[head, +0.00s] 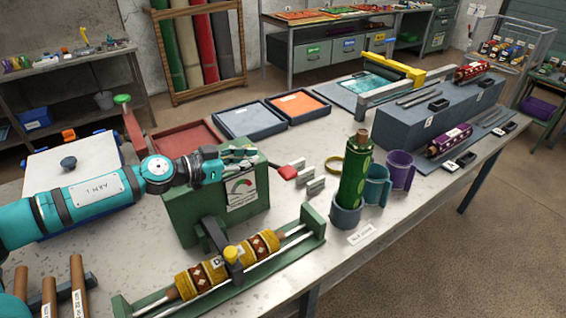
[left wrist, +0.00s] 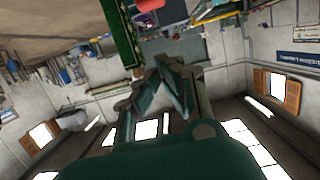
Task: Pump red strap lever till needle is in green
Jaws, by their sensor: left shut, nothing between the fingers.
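A green box (head: 185,217) stands on the table with a gauge (head: 241,188) on its front. The dial has red and green parts, but the needle is too small to read. A red-ended lever (head: 288,172) sticks out at the box's right side. A red end (left wrist: 148,4) also shows at the top of the left wrist view. My left gripper (head: 250,153) is shut and empty above the box's top, left of the red end and apart from it. Its fingers (left wrist: 163,62) also show in the left wrist view. My right gripper is not in view.
A patterned roll (head: 228,262) lies in a green frame in front of the box. Red, grey and orange trays lie behind. A grey block (head: 425,118) stands at right.

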